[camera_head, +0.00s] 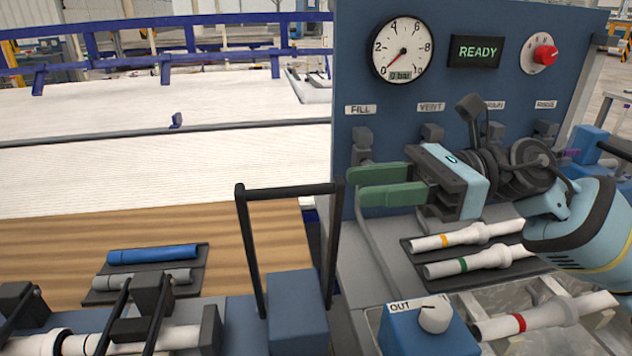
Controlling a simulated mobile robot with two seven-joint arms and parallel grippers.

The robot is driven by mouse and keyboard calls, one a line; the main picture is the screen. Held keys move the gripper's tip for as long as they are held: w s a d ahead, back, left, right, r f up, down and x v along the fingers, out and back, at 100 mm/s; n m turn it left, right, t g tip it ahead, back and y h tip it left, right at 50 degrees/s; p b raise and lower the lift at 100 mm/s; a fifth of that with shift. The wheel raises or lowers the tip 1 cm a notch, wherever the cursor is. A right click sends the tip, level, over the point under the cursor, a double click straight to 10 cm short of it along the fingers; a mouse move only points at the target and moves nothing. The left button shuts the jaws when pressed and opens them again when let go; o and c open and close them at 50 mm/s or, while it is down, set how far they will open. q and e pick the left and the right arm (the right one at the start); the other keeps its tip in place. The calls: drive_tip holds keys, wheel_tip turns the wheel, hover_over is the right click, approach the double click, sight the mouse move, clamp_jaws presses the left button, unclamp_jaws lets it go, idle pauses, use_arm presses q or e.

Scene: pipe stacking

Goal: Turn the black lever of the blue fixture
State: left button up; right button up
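The blue fixture (298,318) stands at bottom centre. Its black lever (285,191) is a U-shaped handle standing upright, with a crossbar on top and two side arms. My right gripper (385,185) has a light-blue body and two green fingers pointing left. The fingers look apart, with nothing seen between them. Their tips are just right of the crossbar's right end in the picture; I cannot tell the depth gap. My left gripper is not in view.
A blue panel (350,60) with gauge, READY display and red knob (546,55) rises behind my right gripper. Pipes lie on a dark tray (412,260) at right. A blue OUT box (425,335) is in front. Black clamps (150,295) hold a pipe at lower left.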

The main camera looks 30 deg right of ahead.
sight(317, 188)
drive_tip(key=p+x, duration=0.2)
drive_tip(key=x, duration=0.4)
drive_tip(key=shift+r, duration=0.1)
drive_tip(key=shift+w+a, duration=0.2)
drive_tip(key=shift+a, duration=0.25)
drive_tip(key=shift+c, duration=0.4)
clamp_jaws()
